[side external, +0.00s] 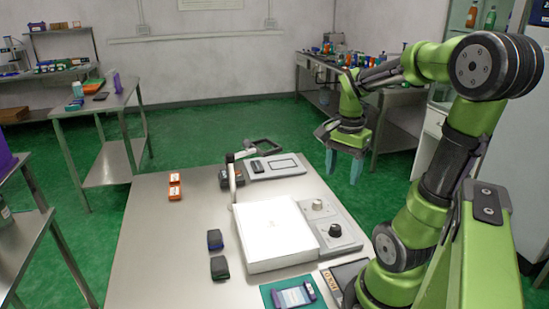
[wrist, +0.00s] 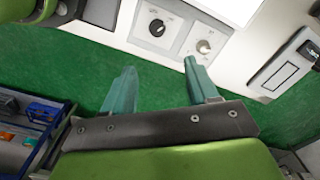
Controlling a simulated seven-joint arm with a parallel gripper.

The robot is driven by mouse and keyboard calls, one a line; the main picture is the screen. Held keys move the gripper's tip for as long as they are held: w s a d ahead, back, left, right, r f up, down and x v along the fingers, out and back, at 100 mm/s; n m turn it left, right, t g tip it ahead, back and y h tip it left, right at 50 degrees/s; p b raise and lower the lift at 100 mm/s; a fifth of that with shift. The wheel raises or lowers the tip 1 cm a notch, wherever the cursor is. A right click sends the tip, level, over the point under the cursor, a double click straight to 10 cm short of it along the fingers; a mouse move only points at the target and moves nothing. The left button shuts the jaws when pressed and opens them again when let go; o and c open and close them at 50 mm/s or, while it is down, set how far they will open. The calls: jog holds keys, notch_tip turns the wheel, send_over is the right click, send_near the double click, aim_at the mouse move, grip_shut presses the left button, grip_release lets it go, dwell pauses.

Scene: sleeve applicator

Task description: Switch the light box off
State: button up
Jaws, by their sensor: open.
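The light box (side external: 272,232) is a white slab on the steel table, and its top looks bright white. A grey panel along its right side carries a black knob (side external: 335,230) and a pale knob (side external: 318,205). The wrist view also shows the black knob (wrist: 157,28), the pale knob (wrist: 203,46) and a corner of the bright top (wrist: 232,8). My gripper (side external: 343,168) is open and empty, with its teal fingers pointing down past the table's right edge. In the wrist view the fingertips (wrist: 160,66) appear just below the knobs, touching neither.
A grey tray device (side external: 262,173) stands behind the light box. A thin upright post with a dark base (side external: 230,180) is near its back left corner. Orange boxes (side external: 174,187), dark blocks (side external: 219,267) and a teal mat (side external: 272,288) lie around it. The table's left side (side external: 160,250) is mostly clear.

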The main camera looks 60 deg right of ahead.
send_near(336, 227)
jog(key=shift+m, duration=0.4)
notch_tip(336, 227, down, 9)
jog(key=shift+w+d+r, duration=0.1)
jog(key=shift+w+d, duration=0.05)
jog(key=shift+w, duration=0.05)
jog(key=shift+c, duration=0.2)
jog(key=c, duration=1)
